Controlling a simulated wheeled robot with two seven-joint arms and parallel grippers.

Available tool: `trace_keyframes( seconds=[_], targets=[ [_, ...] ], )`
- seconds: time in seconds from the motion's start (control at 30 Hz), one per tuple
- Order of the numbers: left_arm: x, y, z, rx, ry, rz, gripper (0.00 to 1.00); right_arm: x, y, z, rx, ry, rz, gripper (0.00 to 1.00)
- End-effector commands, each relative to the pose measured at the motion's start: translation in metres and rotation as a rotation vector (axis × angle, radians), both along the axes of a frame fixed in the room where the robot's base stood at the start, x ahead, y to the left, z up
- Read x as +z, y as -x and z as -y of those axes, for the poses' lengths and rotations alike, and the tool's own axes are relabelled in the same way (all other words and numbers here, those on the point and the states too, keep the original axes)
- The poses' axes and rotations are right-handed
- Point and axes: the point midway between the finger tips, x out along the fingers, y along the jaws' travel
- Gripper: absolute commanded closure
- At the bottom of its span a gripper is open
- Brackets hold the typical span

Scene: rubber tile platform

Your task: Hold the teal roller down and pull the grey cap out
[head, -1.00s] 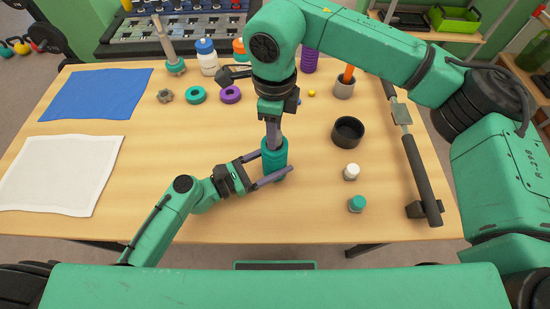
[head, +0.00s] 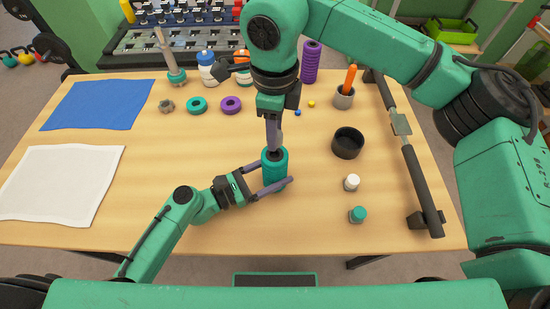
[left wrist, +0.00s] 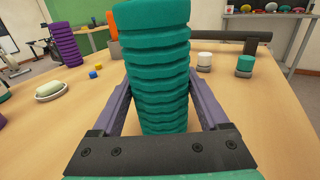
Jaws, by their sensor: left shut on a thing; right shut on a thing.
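The teal roller (head: 275,171) stands upright on the table, ribbed in the left wrist view (left wrist: 160,85). My left gripper (head: 276,172) is shut on its lower part, one finger on each side; both fingers also show in the left wrist view. My right gripper (head: 274,146) points straight down at the roller's top end, shut on the grey cap (head: 274,153). The cap is mostly hidden by the fingers and shows only as a small dark patch, so I cannot tell how far it sits in the roller. The roller's top is cut off in the left wrist view.
A black bowl (head: 347,143), a white-topped jar (head: 351,183) and a teal-topped jar (head: 357,215) stand right of the roller. A long dark bar (head: 421,190) lies along the right edge. Blue (head: 97,105) and white (head: 62,184) cloths lie left. The front middle is clear.

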Motion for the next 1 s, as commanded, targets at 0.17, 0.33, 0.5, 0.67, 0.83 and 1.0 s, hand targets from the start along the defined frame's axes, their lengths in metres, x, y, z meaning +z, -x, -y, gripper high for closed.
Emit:
trace_keyframes(
  seconds=[0.17, 0.33, 0.5, 0.67, 0.83, 1.0],
  targets=[
    [-0.001, 0.001, 0.0, -0.002, -0.001, -0.003, 0.0, 0.0, 0.0, 0.0, 0.0, 0.0, 0.0, 1.0],
    [-0.001, 0.001, -0.001, -0.001, -0.001, -0.003, 0.0, 0.0, 0.0, 0.0, 0.0, 0.0, 0.0, 1.0],
    [-0.002, 0.013, -0.022, 0.0, -0.002, -0.005, 0.0, 0.0, 0.0, 0.0, 0.0, 0.0, 0.0, 1.0],
    [-0.003, 0.034, -0.061, 0.001, -0.003, -0.007, 0.0, 0.0, 0.0, 0.0, 0.0, 0.0, 0.0, 1.0],
    [-0.002, 0.052, -0.095, 0.0, -0.002, -0.005, 0.0, 0.0, 0.0, 0.0, 0.0, 0.0, 0.0, 1.0],
    [-0.001, 0.058, -0.106, -0.001, 0.001, -0.003, 0.0, 0.0, 0.0, 0.0, 0.0, 0.0, 0.0, 1.0]
  ],
)
